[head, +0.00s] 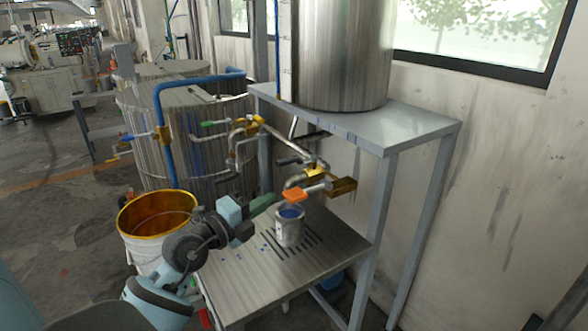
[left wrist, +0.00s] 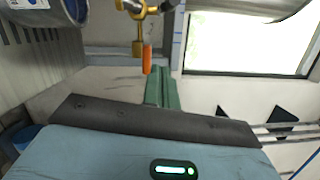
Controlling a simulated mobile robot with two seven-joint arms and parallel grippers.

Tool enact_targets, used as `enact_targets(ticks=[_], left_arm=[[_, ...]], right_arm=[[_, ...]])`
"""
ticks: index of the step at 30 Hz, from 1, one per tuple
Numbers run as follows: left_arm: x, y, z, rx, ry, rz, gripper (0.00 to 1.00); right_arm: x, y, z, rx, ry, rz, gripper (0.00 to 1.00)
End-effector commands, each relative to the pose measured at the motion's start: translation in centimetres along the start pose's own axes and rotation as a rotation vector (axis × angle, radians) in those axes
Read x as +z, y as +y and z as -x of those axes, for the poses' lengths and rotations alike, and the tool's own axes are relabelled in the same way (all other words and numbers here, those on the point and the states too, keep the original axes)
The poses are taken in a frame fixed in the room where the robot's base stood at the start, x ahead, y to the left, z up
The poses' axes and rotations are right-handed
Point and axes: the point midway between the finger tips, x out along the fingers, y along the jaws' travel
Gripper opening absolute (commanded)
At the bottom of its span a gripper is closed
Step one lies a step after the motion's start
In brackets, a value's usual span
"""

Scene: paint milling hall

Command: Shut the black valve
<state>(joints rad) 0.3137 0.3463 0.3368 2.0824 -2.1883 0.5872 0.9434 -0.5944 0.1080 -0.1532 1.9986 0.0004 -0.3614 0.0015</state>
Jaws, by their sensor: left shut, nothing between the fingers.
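My left gripper (head: 268,201) has green fingers that are shut and empty. It is above the steel stand, just left of an orange valve handle (head: 293,196). The left wrist view shows the shut fingers (left wrist: 162,88) just below and right of the orange handle (left wrist: 147,58), which hangs from a brass valve (left wrist: 138,28). I cannot tell whether they touch. A small dark bar (head: 289,161) on the pipework, behind and above the orange handle, may be the black valve's handle, but it is too small to be sure. My right gripper is out of view.
A can with blue contents (head: 290,226) stands on the slotted steel stand (head: 240,277) below the taps. A steel tank (head: 340,50) rests on a grey table (head: 405,128). A green-handled valve (head: 213,123) and an amber-lined bucket (head: 140,242) are on the left.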

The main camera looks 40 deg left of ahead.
Motion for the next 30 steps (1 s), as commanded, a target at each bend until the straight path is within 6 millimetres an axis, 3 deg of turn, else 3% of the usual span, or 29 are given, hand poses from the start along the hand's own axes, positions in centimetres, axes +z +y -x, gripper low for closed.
enact_targets(ticks=[17,23,30], left_arm=[[0.7,-0.4,-0.6,0.008,-0.018,-0.024,0.00],[0.8,-0.5,-3.2,0.006,-0.018,-0.023,0.00],[0.9,-0.4,-7.7,0.007,-0.019,-0.024,0.00]], right_arm=[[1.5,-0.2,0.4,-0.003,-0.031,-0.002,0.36],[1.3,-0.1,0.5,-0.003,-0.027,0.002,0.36],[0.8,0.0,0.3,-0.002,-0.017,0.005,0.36]])
